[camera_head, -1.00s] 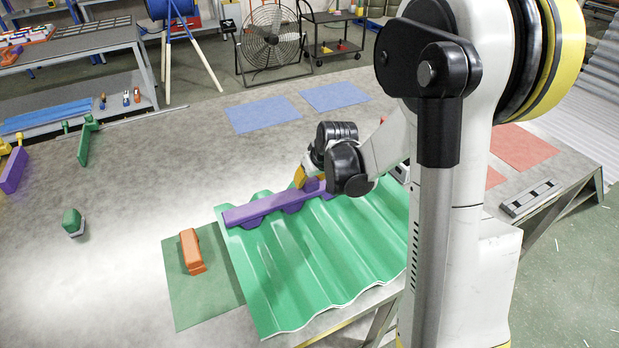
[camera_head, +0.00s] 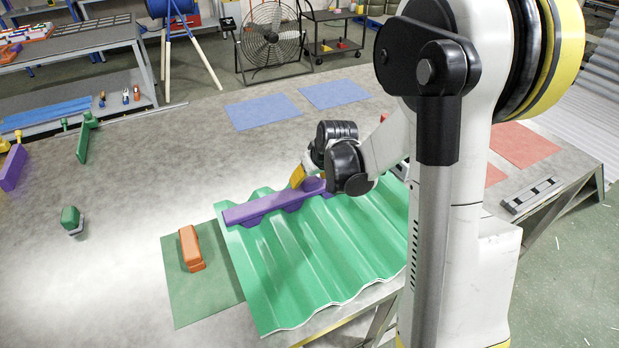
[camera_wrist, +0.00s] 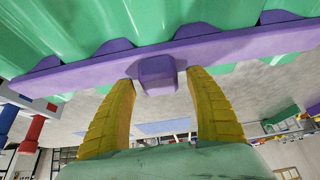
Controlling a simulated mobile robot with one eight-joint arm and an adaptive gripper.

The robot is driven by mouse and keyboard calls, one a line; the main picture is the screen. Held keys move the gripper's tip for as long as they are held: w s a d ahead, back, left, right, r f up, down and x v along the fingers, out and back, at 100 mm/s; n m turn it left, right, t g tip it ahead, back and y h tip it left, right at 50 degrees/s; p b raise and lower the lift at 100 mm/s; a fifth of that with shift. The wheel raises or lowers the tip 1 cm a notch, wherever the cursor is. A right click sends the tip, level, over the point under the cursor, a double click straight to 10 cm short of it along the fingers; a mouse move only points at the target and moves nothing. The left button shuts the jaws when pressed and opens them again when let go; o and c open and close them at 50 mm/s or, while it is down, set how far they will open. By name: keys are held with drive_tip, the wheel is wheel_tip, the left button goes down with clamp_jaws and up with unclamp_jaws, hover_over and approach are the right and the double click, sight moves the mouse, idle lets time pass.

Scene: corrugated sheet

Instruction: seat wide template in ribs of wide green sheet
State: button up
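The wide green sheet (camera_head: 325,255) lies on the table with its ribs running from back to front. The purple wide template (camera_head: 258,210) lies across the ribs near the sheet's far edge. In the wrist view the template's bar (camera_wrist: 90,72) has its rounded lobes toward the sheet's corrugations (camera_wrist: 150,18); I cannot tell whether they sit fully down. My gripper (camera_wrist: 161,78) is at the template's block handle (camera_wrist: 157,72). The yellow fingers stand on both sides of it, with a narrow gap visible at the right. In the head view my wrist hides the template's right end.
An orange block-like piece (camera_head: 190,248) stands on a flat green mat (camera_head: 200,294) left of the sheet. A small green piece (camera_head: 70,218) and a green template (camera_head: 84,143) are farther left. Blue mats (camera_head: 263,113) lie behind.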

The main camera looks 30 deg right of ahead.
drive_tip(key=shift+r, duration=0.1)
drive_tip(key=v, duration=1.2)
drive_tip(key=s+a+r, duration=0.1)
drive_tip(key=s+a, duration=0.5)
drive_tip(key=s, duration=0.3)
drive_tip(key=s+a+r+t, duration=0.1)
drive_tip(key=s+a+r, duration=0.1)
drive_tip(key=s+a, duration=0.4)
drive_tip(key=s, duration=0.2)
drive_tip(key=shift+s+r, duration=0.3)
drive_tip(key=shift+s, duration=0.05)
